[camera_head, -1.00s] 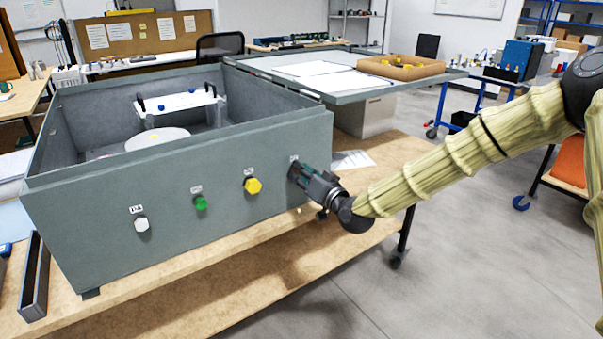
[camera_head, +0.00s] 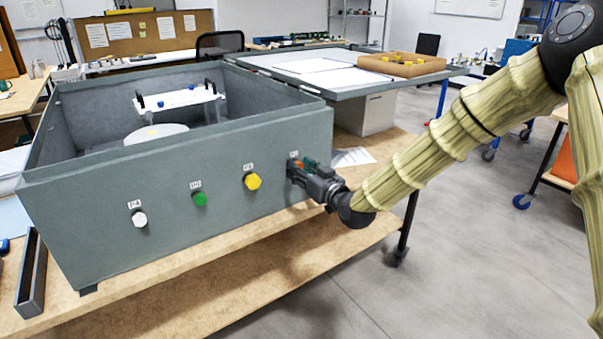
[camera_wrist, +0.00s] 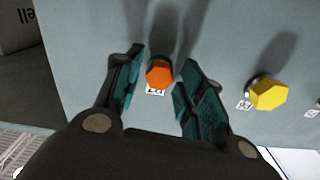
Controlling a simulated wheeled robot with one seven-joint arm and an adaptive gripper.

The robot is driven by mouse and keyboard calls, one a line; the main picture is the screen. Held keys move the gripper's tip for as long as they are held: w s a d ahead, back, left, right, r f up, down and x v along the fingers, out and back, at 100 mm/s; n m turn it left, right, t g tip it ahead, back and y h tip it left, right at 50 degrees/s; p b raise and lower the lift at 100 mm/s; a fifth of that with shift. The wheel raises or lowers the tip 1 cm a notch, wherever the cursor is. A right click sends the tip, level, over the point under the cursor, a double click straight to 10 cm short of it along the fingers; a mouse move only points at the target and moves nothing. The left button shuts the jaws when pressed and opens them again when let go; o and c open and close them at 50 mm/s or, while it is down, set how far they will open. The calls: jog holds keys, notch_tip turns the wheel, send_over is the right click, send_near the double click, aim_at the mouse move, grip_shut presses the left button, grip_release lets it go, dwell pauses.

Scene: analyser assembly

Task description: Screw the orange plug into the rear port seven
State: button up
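The orange plug (camera_wrist: 159,74) sits at a port in the grey panel (camera_wrist: 220,30), with a small label just by it in the wrist view. In the head view a bit of the orange plug (camera_head: 299,166) shows between the fingers at the right end of the box front. My gripper (camera_wrist: 158,88) is open around the plug, one teal-padded finger on each side with a gap to it. In the head view my gripper (camera_head: 302,172) is close to the panel. The plug's thread and seating depth are hidden.
A yellow plug (camera_head: 252,181), a green plug (camera_head: 200,198) and a white plug (camera_head: 140,219) stand in a row on the same box front (camera_head: 100,245). The open box rests on a wooden bench (camera_head: 250,245). A lid-like panel (camera_head: 350,92) extends behind.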

jog(key=n+b, duration=0.3)
jog(key=n, duration=0.4)
grip_shut()
jog(key=shift+m+p, duration=1.8)
jog(key=shift+m, duration=7.5)
